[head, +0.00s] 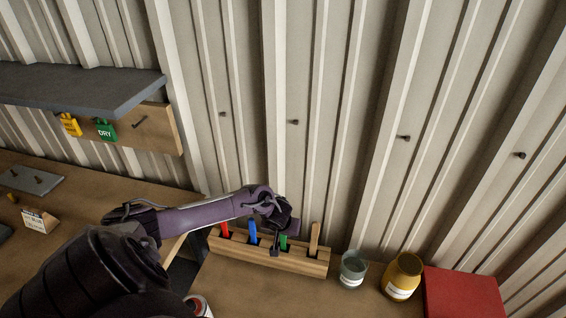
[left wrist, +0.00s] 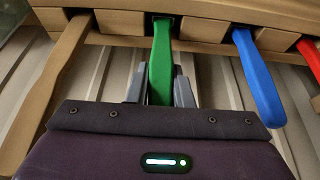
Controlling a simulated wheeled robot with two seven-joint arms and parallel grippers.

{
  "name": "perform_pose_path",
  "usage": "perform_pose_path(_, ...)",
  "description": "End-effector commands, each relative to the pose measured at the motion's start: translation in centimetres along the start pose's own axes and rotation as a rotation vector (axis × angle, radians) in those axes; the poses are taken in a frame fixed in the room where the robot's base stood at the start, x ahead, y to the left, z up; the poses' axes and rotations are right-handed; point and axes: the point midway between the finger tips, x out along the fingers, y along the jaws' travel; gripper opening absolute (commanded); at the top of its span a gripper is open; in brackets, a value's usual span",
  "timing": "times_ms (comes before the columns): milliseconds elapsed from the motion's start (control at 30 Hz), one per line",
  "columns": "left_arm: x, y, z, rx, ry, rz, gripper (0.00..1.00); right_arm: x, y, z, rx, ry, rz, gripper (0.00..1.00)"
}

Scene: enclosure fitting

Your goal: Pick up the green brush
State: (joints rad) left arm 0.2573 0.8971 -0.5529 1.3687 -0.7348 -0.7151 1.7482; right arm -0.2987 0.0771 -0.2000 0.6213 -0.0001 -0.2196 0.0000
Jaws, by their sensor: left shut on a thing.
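The green brush (head: 283,241) stands in a slot of a wooden rack (head: 314,267) on the bench, between a blue brush (head: 252,232) and a plain wooden one (head: 314,238). In the left wrist view the green brush (left wrist: 161,62) shows as a flat green handle still in its slot. My left gripper (head: 286,228) is at it from above, with its two grey fingers (left wrist: 160,88) on either side of the handle, shut on it. The brush's lower end is hidden in the rack. My right gripper is not in view.
A red brush (head: 225,229) stands at the rack's left end. A glass jar (head: 353,269), a yellow jar (head: 402,277) and a red box (head: 462,294) stand to the right. A grey shelf (head: 75,86) juts out at upper left. A corrugated wall rises close behind the rack.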

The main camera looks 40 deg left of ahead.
Motion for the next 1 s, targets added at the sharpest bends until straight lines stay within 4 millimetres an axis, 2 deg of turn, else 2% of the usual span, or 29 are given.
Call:
perform_pose_path(267,-0.2,0.0,-0.1,0.000,0.001,0.000,0.00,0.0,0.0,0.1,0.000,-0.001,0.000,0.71)
perform_pose_path(467,-1.8,0.0,-0.8,0.000,0.001,0.001,0.00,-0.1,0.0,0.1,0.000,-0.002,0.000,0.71)
perform_pose_path(667,-5.2,0.0,-2.2,0.001,0.003,0.001,0.00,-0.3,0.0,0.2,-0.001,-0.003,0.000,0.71)
perform_pose_path(1000,-12.5,0.1,-5.3,0.001,0.005,0.002,0.00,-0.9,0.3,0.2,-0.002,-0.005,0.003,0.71)
